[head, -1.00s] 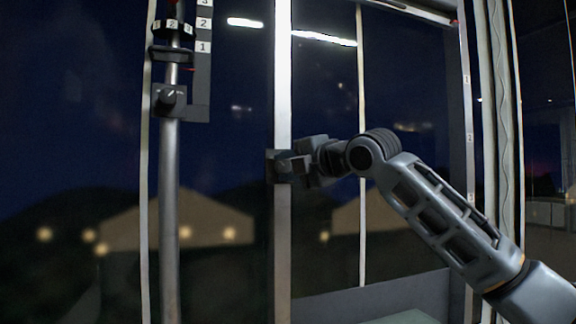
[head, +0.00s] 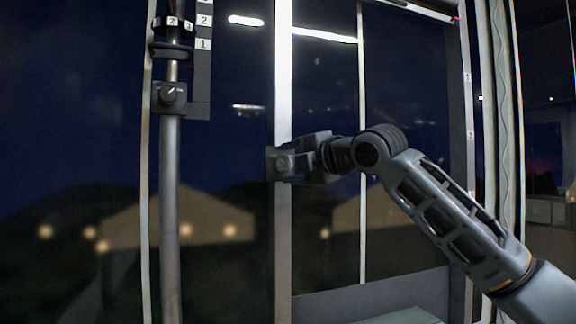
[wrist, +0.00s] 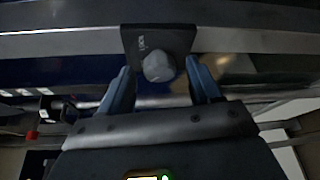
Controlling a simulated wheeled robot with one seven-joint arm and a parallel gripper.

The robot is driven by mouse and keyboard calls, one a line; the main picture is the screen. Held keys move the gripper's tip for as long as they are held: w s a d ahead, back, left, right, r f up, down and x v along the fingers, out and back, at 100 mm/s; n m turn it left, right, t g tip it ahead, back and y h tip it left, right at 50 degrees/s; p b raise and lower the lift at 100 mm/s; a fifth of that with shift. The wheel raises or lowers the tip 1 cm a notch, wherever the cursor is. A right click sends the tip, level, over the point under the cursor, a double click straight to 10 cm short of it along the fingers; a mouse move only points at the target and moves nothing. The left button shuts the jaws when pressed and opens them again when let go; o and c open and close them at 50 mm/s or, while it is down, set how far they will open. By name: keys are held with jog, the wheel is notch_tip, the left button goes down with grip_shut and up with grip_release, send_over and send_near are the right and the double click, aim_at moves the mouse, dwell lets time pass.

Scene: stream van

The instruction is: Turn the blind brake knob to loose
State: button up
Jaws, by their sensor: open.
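A round grey knob (wrist: 158,66) on a small dark plate (wrist: 176,38) is in the middle of the wrist view. The plate's lettering is too small to read. In the head view this knob (head: 284,163) sits on the pale upright post. My gripper (head: 308,160) is just to its right. Its fingers are apart, one on each side of the knob in the wrist view, and I see no clear contact. A second knob (head: 168,94) with a pointer is on a box on the left pole. I cannot read which knob is the blind brake.
The left pole (head: 169,220) carries a collar with numbers, and a numbered strip (head: 204,70) stands beside it. Dark window panes lie behind the pale post (head: 283,240). A pale ledge (head: 400,315) is at the bottom.

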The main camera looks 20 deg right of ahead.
jog(key=v, duration=0.6)
jog(key=shift+s+b, duration=0.35)
jog(key=shift+s, duration=0.1)
jog(key=shift+d, duration=0.2)
